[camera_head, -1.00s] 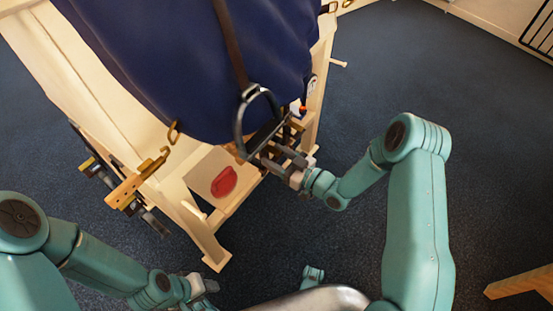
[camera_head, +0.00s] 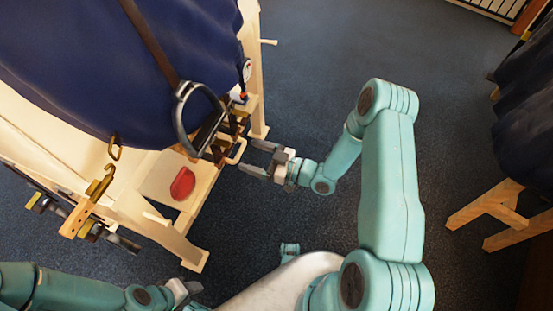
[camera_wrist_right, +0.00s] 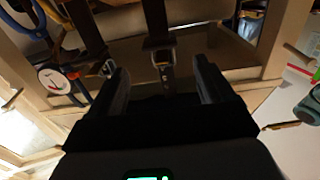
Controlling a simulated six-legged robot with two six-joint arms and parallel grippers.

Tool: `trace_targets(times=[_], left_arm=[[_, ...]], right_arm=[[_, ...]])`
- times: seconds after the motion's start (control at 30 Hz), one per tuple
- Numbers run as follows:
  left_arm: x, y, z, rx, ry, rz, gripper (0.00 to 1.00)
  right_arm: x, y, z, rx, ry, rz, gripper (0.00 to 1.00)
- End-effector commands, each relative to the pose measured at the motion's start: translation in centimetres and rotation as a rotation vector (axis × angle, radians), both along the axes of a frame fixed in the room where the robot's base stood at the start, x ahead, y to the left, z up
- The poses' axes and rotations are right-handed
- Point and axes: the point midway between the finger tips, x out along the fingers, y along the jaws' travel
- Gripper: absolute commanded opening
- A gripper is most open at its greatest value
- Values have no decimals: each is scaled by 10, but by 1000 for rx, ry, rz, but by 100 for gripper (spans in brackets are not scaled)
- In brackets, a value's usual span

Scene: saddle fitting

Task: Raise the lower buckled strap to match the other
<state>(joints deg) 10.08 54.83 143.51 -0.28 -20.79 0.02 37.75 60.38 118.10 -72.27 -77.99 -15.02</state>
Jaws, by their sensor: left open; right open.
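In the right wrist view, a dark brown strap (camera_wrist_right: 155,22) hangs down to a metal buckle (camera_wrist_right: 164,62) between my open right jaws. Another dark strap (camera_wrist_right: 86,28) hangs to the left, with a second buckle (camera_wrist_right: 108,68) beside the left jaw. My right gripper (camera_head: 252,158) is open and empty, just right of the small buckled straps (camera_head: 232,135) below the blue blanket; it also shows in the right wrist view (camera_wrist_right: 163,85). My left gripper (camera_head: 190,292) is open at the bottom, away from the straps.
A metal stirrup (camera_head: 200,118) hangs on a strap in front of the blue blanket (camera_head: 90,65). The pale wooden stand (camera_head: 180,245) carries a red pad (camera_head: 182,183) and brass hooks (camera_head: 100,183). A wooden trestle (camera_head: 490,208) stands right. The dark floor between is clear.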

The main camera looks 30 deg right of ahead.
Motion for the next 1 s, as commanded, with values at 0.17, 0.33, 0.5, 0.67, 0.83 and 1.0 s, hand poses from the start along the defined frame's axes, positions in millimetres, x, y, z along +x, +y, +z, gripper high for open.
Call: trace_targets(times=[0.17, 0.33, 0.5, 0.67, 0.83, 1.0], left_arm=[[0, 0, 9, 0, 0, 0, 43], [0, 0, 11, 0, 1, 0, 43], [0, 0, 12, 0, 1, 0, 43], [0, 0, 12, 0, 1, 0, 43], [0, 0, 12, 0, 1, 0, 43], [0, 0, 12, 0, 0, 0, 43]], right_arm=[[-36, -27, 1, 0, 3, -5, 81], [-57, -42, 0, 0, 1, -2, 81], [-65, -47, 0, 0, 0, 1, 81], [-65, -47, 0, 0, 0, 2, 81], [-65, -47, 0, 0, 0, 2, 81], [-65, -47, 0, 0, 0, 1, 81]])
